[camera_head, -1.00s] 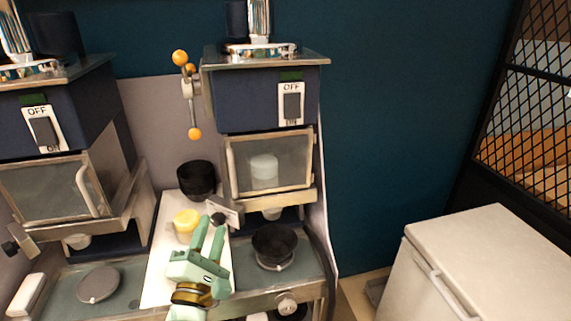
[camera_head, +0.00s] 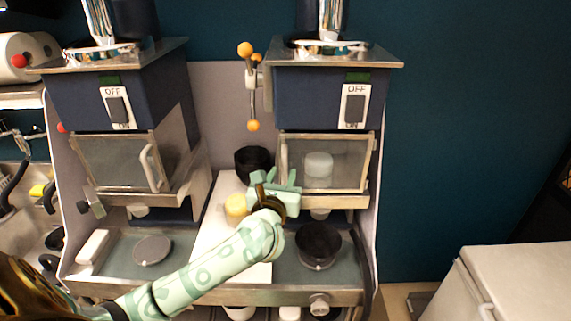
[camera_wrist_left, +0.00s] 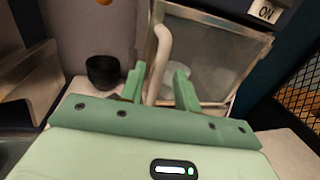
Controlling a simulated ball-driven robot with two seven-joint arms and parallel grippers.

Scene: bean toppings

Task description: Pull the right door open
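The right door (camera_head: 327,163) is a glazed, metal-framed panel on the right machine, and it looks closed. A pale cup shows behind its glass. Its light curved handle (camera_wrist_left: 160,56) runs down the door's left side in the left wrist view. My left gripper (camera_head: 277,178) is in front of the door's lower left corner. In the left wrist view its two green fingers (camera_wrist_left: 158,86) stand apart, one on each side of the handle's lower part. Contact with the handle cannot be made out. My right gripper is not in view.
The left machine has its own glazed door (camera_head: 115,162). A black bowl (camera_head: 318,243) sits below the right door. A white chest (camera_head: 520,275) stands at right.

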